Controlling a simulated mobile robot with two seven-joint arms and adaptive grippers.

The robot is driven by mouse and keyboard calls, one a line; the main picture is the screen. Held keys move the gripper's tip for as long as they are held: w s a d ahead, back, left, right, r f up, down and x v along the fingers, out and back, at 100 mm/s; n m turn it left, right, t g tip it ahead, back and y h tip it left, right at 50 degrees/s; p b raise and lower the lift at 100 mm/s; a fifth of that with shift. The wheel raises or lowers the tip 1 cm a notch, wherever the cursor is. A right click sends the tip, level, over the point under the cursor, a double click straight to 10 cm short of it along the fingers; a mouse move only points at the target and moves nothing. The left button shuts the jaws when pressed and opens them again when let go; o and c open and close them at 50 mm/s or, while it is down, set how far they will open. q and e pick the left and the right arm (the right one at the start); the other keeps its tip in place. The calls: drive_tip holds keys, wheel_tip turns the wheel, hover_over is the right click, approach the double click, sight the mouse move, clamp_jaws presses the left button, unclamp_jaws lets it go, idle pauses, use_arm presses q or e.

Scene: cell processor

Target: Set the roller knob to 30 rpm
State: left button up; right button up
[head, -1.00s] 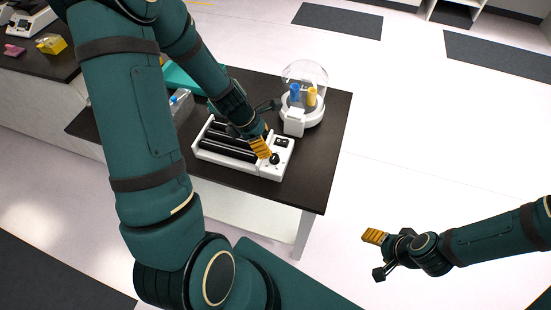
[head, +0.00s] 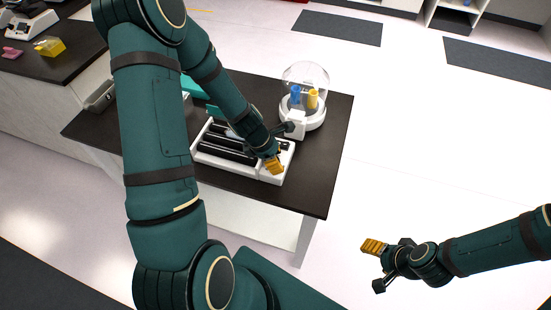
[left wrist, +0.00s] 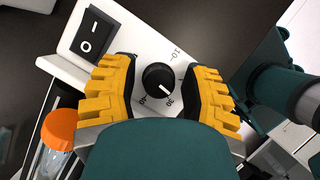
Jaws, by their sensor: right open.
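The white roller device (head: 230,165) with black rollers sits on the dark table. A 10 is printed at the upper right of the dial. My left gripper (head: 273,164) is over the control panel, and its yellow fingers (left wrist: 165,98) stand open on both sides of the knob, with gaps visible. The knob is hidden in the head view. My right gripper (head: 375,267) is open and empty over the floor.
A black rocker switch (left wrist: 93,35) is beside the knob. An orange-capped tube (left wrist: 60,128) lies near the rollers. A clear-domed device (head: 303,90) with blue and yellow tubes stands just behind the roller. The table's right end (head: 325,150) is bare.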

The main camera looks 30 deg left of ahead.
use_arm(q)
clamp_jaws()
drive_tip(key=m+g+p, duration=0.1)
drive_tip(key=m, duration=0.1)
drive_tip(key=shift+r+m+p, duration=0.15)
drive_tip(key=shift+m+p, duration=0.15)
drive_tip(key=shift+p, duration=0.1)
drive_tip(key=shift+s+m+g+h+p, duration=0.1)
drive_tip(key=shift+m+g+h+p, duration=0.25)
drive_tip(key=shift+m, duration=0.65)
drive_tip(key=shift+f, duration=0.2)
drive_tip(key=shift+o, duration=2.3)
unclamp_jaws()
